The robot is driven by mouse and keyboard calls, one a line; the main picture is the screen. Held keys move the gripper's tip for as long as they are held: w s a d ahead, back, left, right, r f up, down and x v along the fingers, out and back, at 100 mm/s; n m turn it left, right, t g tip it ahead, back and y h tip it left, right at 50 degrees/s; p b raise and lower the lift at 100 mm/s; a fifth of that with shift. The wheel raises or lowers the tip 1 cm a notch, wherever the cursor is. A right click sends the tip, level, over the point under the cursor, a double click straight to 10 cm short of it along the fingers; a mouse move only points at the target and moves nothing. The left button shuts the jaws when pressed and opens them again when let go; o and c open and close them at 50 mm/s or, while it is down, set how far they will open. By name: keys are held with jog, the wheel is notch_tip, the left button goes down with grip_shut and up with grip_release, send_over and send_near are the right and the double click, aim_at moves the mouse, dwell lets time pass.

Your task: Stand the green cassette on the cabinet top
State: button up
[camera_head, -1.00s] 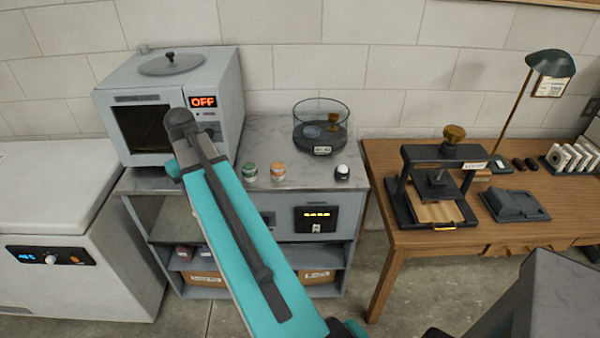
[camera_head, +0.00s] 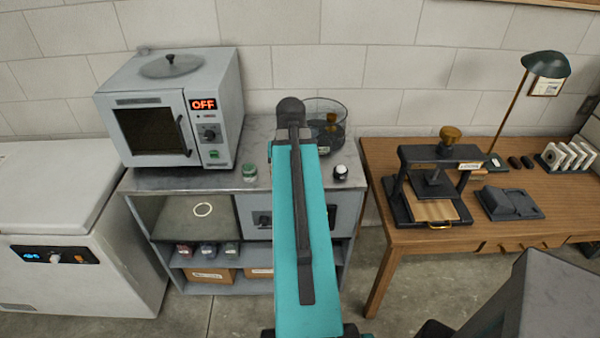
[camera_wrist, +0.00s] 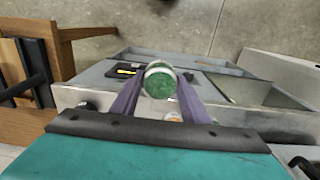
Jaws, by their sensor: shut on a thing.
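My gripper (camera_wrist: 160,80) is shut on a round, green-ended thing, which I take for the green cassette (camera_wrist: 159,84); its pale rim shows between the two fingertips. In the wrist view it is in front of the grey cabinet's face, apart from the cabinet top as far as I can tell. In the head view my arm hides gripper and cassette. The cabinet top (camera_head: 205,180) is grey and stone-like. A green-lidded jar (camera_head: 249,172) and a dark jar with a white top (camera_head: 341,173) stand on it.
A grey oven (camera_head: 175,110) reading OFF covers the cabinet's left; a glass bowl (camera_head: 335,125) stands at the back, partly hidden. Several small jars (camera_head: 208,250) stand on the lower shelf. A wooden desk (camera_head: 385,215) with a press (camera_head: 435,180) is to the right, a white chest (camera_head: 60,190) to the left.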

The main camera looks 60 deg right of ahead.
jog(key=s+d+m, duration=0.2)
jog(key=s+d, duration=0.1)
jog(key=s, duration=0.3)
jog(key=shift+s+r+p, duration=0.25)
jog(key=shift+s+p, duration=0.05)
jog(key=shift+s, duration=0.05)
jog(key=shift+w, duration=0.1)
jog(key=shift+w+d+f+b, duration=0.25)
jog(key=shift+w+d+b, duration=0.5)
jog(key=shift+w+d, duration=1)
jog(key=shift+w+d+f+b, duration=0.2)
jog(key=shift+w+d+b, duration=0.6)
jog(key=shift+w+d, duration=1)
jog(key=shift+w+d+f+b, duration=0.25)
jog(key=shift+w+d+b, duration=0.7)
jog(key=shift+d, duration=1.35)
jog(key=shift+w, duration=0.25)
jog(key=shift+w+d+f, duration=0.1)
jog(key=shift+w+d, duration=0.2)
jog(key=shift+d, duration=0.15)
jog(key=shift+s+a+f+b, duration=0.1)
jog(key=shift+f+b, duration=1.2)
jog(key=shift+f, duration=0.4)
jog(key=shift+f, duration=0.15)
